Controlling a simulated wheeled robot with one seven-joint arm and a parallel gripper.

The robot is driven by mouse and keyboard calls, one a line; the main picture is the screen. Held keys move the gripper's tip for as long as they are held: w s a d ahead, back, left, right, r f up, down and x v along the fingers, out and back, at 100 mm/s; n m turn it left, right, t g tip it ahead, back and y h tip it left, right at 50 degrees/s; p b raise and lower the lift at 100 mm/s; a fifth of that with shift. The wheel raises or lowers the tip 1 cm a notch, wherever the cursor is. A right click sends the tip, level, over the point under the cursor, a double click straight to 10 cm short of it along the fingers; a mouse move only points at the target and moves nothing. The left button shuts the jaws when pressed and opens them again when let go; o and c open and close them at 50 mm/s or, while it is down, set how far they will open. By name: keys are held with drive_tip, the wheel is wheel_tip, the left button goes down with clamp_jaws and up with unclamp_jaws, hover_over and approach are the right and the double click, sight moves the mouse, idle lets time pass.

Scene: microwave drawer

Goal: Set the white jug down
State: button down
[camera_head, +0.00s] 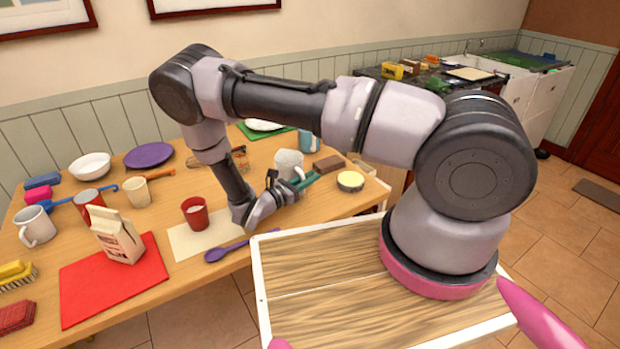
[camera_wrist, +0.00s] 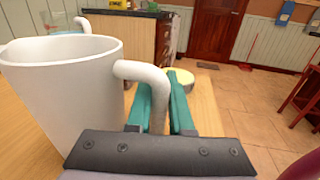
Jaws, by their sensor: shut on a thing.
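The white jug (camera_head: 289,164) is near the right end of the wooden table (camera_head: 330,203) in the head view. In the wrist view the white jug (camera_wrist: 62,88) stands upright on the left, with its handle on the right side. My gripper (camera_head: 308,181) has green fingers and is shut on the jug's handle; the fingers (camera_wrist: 160,100) lie on both sides of the handle in the wrist view. I cannot tell whether the jug's base touches the table, because its lower part is hidden.
A brown block (camera_head: 328,164) and a round tin with a pale top (camera_head: 350,181) are right of the jug. A red cup (camera_head: 195,213), a purple spoon (camera_head: 228,250) and a carton (camera_head: 117,236) stand or lie to the left. A blue cup (camera_head: 309,141) is behind.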

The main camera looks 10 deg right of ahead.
drive_tip(key=c, duration=0.8)
unclamp_jaws()
drive_tip(key=shift+f, duration=0.1)
drive_tip(key=v, duration=1.2)
drive_tip(key=s+d+r+m+g+y, duration=0.1)
drive_tip(key=d+r+m+g+y, duration=0.3)
drive_tip(key=r, duration=0.5)
drive_tip(key=d+r+m+g+y, duration=0.2)
drive_tip(key=r+m+g, duration=0.1)
drive_tip(key=r+m, duration=0.5)
drive_tip(key=s+d+r+m+g+y, duration=0.1)
drive_tip(key=d+r+m+g+y, duration=0.25)
drive_tip(key=r, duration=0.75)
drive_tip(key=s+d+r+m+t+y, duration=0.2)
drive_tip(key=s+r+m+t, duration=0.1)
drive_tip(key=r, duration=0.4)
drive_tip(key=s+d+r+m+t+y, duration=0.2)
drive_tip(key=s+r+m+y, duration=0.1)
drive_tip(key=s+r+m, duration=0.2)
drive_tip(key=s+d+r+m+t+y, duration=0.2)
drive_tip(key=s+r+m+t+y, duration=0.1)
drive_tip(key=r, duration=0.6)
drive_tip(key=shift+s+d+m+t, duration=0.1)
drive_tip(key=shift+s+m+t, duration=0.25)
drive_tip(key=shift+s+m, duration=0.55)
